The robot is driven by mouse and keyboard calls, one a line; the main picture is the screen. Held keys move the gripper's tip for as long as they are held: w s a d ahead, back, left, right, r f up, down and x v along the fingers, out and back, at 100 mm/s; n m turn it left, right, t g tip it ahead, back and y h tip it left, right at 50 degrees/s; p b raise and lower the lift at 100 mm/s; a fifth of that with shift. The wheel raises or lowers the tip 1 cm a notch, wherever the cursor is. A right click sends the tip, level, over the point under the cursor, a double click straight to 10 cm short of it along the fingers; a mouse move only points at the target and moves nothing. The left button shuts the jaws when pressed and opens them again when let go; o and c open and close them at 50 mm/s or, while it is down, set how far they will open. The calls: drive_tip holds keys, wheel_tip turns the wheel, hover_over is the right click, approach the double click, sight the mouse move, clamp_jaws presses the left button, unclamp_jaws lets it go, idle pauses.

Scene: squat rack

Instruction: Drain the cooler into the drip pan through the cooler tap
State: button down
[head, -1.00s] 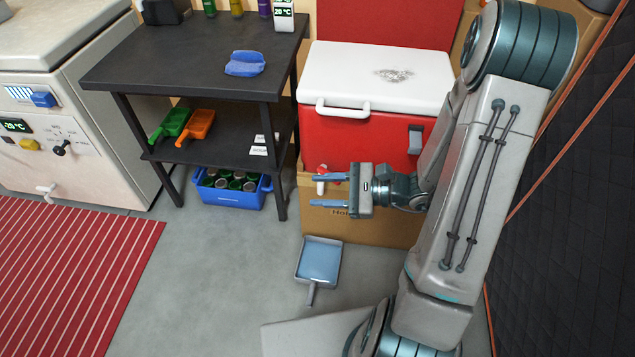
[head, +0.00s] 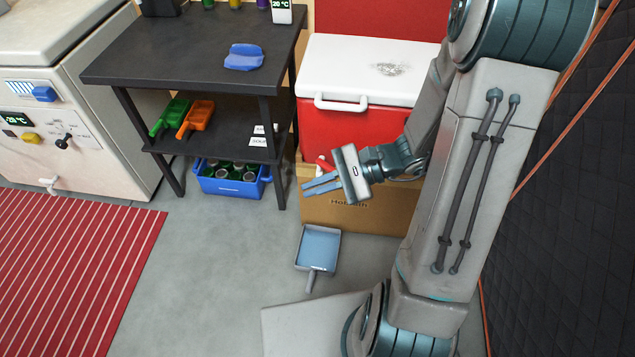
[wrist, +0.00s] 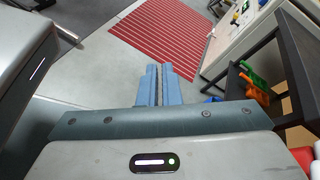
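The red cooler (head: 345,134) with its white lid (head: 370,72) stands on a cardboard box (head: 375,220). The cooler tap (head: 323,163) shows as a small red and white part low on the cooler's left front, largely hidden behind my gripper. My gripper (head: 303,187) is in front of the tap and slightly below it, pointing left. Its blue fingers are close together with a narrow gap and nothing between them, as the wrist view also shows (wrist: 159,66). The blue-grey drip pan (head: 319,243) lies on the floor in front of the box, its handle towards me.
A white machine (head: 80,130) and striped red mat (head: 70,270) are further left. A dark padded wall (head: 580,200) bounds the right.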

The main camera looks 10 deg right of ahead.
drive_tip(key=w+a+f+h+b, duration=0.1)
drive_tip(key=w+f+h+b, duration=0.25)
drive_tip(key=f, duration=0.65)
drive_tip(key=w+f+h+b, duration=0.2)
drive_tip(key=w+f+h, duration=0.25)
drive_tip(key=f, duration=0.55)
drive_tip(key=n+t+h+b, duration=0.2)
drive_tip(key=t+h+b, duration=0.8)
drive_tip(key=h, duration=1)
approach(327, 171)
drive_tip(key=b+x, duration=0.5)
drive_tip(key=x, duration=0.2)
drive_tip(key=shift+s+d, duration=0.25)
drive_tip(key=shift+s, duration=0.15)
drive_tip(key=shift+s+r+n+t, duration=0.1)
drive_tip(key=shift+r+n+t, duration=0.05)
drive_tip(key=shift+n+t, duration=0.2)
